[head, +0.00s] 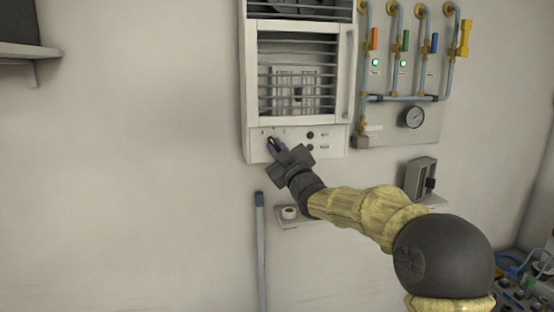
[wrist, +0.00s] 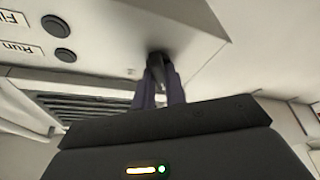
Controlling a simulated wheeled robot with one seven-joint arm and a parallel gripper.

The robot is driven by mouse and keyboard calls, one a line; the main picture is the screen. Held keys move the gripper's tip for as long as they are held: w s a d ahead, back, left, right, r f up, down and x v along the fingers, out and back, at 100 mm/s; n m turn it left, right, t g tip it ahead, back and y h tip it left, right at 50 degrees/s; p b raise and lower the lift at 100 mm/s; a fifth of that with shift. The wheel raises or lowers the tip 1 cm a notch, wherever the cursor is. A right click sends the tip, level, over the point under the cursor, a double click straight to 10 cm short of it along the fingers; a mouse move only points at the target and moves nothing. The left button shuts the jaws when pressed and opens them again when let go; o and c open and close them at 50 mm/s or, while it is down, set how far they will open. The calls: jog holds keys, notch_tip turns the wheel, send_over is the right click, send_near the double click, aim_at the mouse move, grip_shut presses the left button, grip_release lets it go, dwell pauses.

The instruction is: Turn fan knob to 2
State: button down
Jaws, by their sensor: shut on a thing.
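The fan unit (head: 255,143) is a white wall box with a slatted grille and a control strip along its bottom. My gripper (head: 274,146) is at the left part of this strip, with its fingers shut on the dark fan knob. In the wrist view, the two fingers of my gripper (wrist: 158,82) close around the black fan knob (wrist: 158,59). The knob's pointer and most of its number marks are hidden or too small to read, so its setting cannot be told.
Two round black buttons (wrist: 58,40) with labels sit beside the knob. Pipes with coloured valves and a pressure gauge (head: 412,116) are on the wall to the right. A small shelf with a white roll (head: 289,212) and a blue-grey pole (head: 261,250) are below.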

jog(key=shift+f+m+t+h+b, duration=0.4)
jog(key=shift+m+t+b, duration=0.1)
jog(key=shift+m+b, duration=0.65)
jog(key=m+h+b, duration=0.1)
jog(key=m+b, duration=0.1)
jog(key=m, duration=0.1)
jog(key=m+t+h+b, duration=0.1)
jog(key=m+b, duration=0.1)
jog(key=m, duration=0.1)
jog(key=m+t+h+b, duration=0.1)
jog(key=m+h+b, duration=0.1)
jog(key=m, duration=0.1)
jog(key=shift+s+a+r, duration=0.1)
jog(key=shift+a+r, duration=0.1)
jog(key=shift+a, duration=0.1)
jog(key=m+h, duration=0.2)
jog(key=m, duration=0.3)
jog(key=shift+r+h+p, duration=0.25)
jog(key=shift+h+p, duration=0.1)
jog(key=shift+h, duration=0.05)
jog(key=m+h+p, duration=0.1)
jog(key=m, duration=0.2)
jog(key=m+h+p, duration=0.1)
jog(key=m, duration=0.2)
jog(key=shift+a+g+h, duration=0.1)
jog(key=shift+g+h, duration=0.2)
jog(key=shift+h, duration=0.1)
jog(key=shift+m, duration=0.25)
